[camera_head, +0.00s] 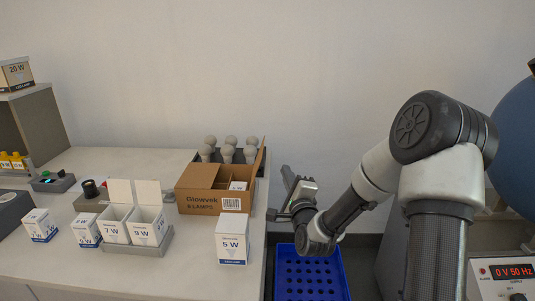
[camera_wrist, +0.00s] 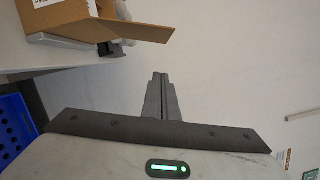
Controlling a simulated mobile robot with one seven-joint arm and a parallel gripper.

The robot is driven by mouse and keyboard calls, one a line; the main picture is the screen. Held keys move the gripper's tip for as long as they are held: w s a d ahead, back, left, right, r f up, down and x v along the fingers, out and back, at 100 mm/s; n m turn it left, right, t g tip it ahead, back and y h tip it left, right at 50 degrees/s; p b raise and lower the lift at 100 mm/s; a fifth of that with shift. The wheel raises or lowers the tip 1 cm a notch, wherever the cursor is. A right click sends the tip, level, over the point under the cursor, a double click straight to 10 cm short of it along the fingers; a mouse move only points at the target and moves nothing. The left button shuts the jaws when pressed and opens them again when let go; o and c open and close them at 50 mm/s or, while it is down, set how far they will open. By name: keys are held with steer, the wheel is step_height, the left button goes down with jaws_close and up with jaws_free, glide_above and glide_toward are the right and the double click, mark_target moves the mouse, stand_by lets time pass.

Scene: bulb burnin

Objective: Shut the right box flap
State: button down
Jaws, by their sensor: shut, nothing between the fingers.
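The brown cardboard lamp box (camera_head: 205,202) stands on the table near its right edge, with its top at least partly open. Its right flap (camera_head: 260,156) stands up from the right side, tilted slightly outward. In the wrist view, a flap (camera_wrist: 140,29) juts to the right from the box (camera_wrist: 60,18) at the upper left. My gripper (camera_head: 273,214) is to the right of the box, just past the table edge, apart from the flap. In the wrist view the gripper's fingers (camera_wrist: 160,82) are together and empty.
Several white bulbs (camera_head: 230,142) stand behind the box. A white 5 W carton (camera_head: 232,240) stands in front of it, near the table edge. A blue perforated crate (camera_head: 308,275) lies below my gripper. A grey tray (camera_head: 150,247) holds two open cartons at left.

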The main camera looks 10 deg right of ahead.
steer(key=w+a+r, duration=0.2)
steer(key=w+a, duration=0.2)
steer(key=w, duration=0.5)
steer(key=shift+w+b, duration=0.15)
steer(key=shift+b, duration=0.15)
steer(key=shift+a, duration=0.25)
steer(key=shift+w+a+r+n+g+b, duration=0.15)
steer(key=shift+a+r+n+b, duration=0.1)
steer(key=shift+a+n, duration=0.35)
steer(key=shift+w+a+r+n+g+b, duration=0.15)
steer(key=shift+a+r+n+b, duration=0.2)
steer(key=shift+n, duration=0.35)
steer(key=w+a+n+g, duration=0.2)
steer(key=a+n, duration=0.6)
steer(key=a, duration=0.1)
steer(key=a+f+n+g+h+p, duration=0.1)
steer(key=a+f+n+h+p, duration=0.2)
steer(key=a+f+n+p, duration=0.2)
steer(key=shift+w+f+n, duration=0.3)
steer(key=shift+f+n, duration=0.9)
steer(key=shift+f, duration=0.75)
steer(key=shift+a, duration=0.1)
